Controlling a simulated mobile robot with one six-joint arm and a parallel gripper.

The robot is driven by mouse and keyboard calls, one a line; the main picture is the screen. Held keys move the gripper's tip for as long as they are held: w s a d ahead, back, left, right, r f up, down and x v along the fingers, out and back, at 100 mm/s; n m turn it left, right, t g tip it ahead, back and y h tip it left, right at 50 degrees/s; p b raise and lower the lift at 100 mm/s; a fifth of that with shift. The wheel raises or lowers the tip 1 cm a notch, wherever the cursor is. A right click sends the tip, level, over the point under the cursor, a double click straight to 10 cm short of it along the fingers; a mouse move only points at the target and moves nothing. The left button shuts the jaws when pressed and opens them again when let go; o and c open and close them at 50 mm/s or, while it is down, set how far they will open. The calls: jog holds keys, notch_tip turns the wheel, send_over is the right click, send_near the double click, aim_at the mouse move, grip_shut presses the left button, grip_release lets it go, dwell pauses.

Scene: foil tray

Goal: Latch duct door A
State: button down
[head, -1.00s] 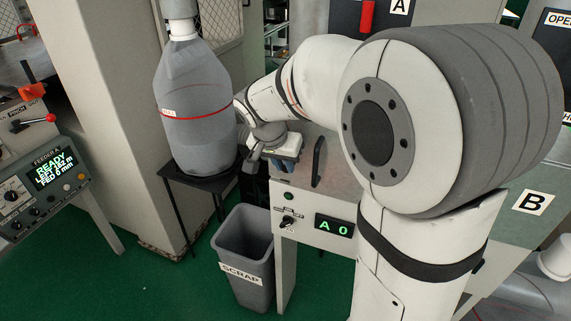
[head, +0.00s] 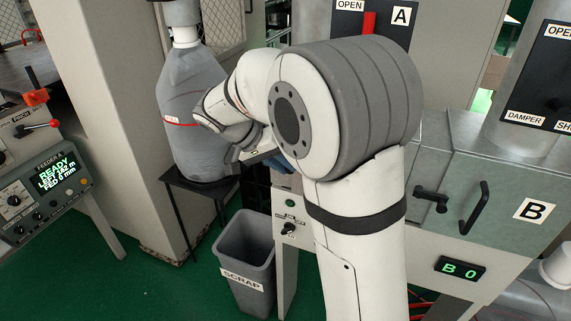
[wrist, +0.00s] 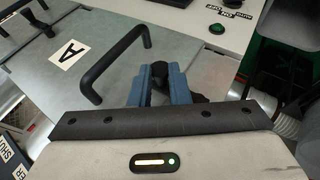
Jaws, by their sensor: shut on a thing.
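Duct door A (wrist: 50,78) shows in the wrist view as a grey-green panel with a black bar handle (wrist: 90,84) and an "A" label (wrist: 68,53). My gripper (wrist: 160,80) has its blue fingers shut around a dark latch knob (wrist: 160,68), just right of the bar handle. The lower part of the latch is hidden between the fingers. In the head view my gripper (head: 281,165) is mostly hidden behind my arm, which also covers door A and its display. I cannot tell from this whether the latch is fully turned.
The grey scrap bin (head: 243,250) stands below, left of the machine. A grey bagged duct bottle (head: 190,130) stands on a black stand close left of my gripper. Door B (head: 510,185), with its latch and handle, is to the right. A feeder panel (head: 45,190) is at far left.

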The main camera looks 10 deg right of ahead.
jog(key=shift+r, duration=0.1)
jog(key=c, duration=1.4)
grip_release()
jog(key=shift+o, duration=0.2)
jog(key=v, duration=0.8)
jog(key=shift+b, duration=0.3)
jog(key=shift+s, duration=0.15)
jog(key=s+d+f+n+t+y, duration=0.1)
jog(key=s+d+f+n+y, duration=0.1)
jog(key=s, duration=0.5)
jog(key=s+d+f+n+t+y, duration=0.1)
jog(key=s+d+f+n+y, duration=0.1)
jog(key=s, duration=0.5)
jog(key=s+d+f+n+y, duration=0.1)
jog(key=s+d+f+y, duration=0.1)
jog(key=s+f+y, duration=0.2)
jog(key=s, duration=0.3)
jog(key=shift+d+f+n+t, duration=0.25)
jog(key=shift+f+n+t, duration=0.05)
jog(key=shift+n+t, duration=0.1)
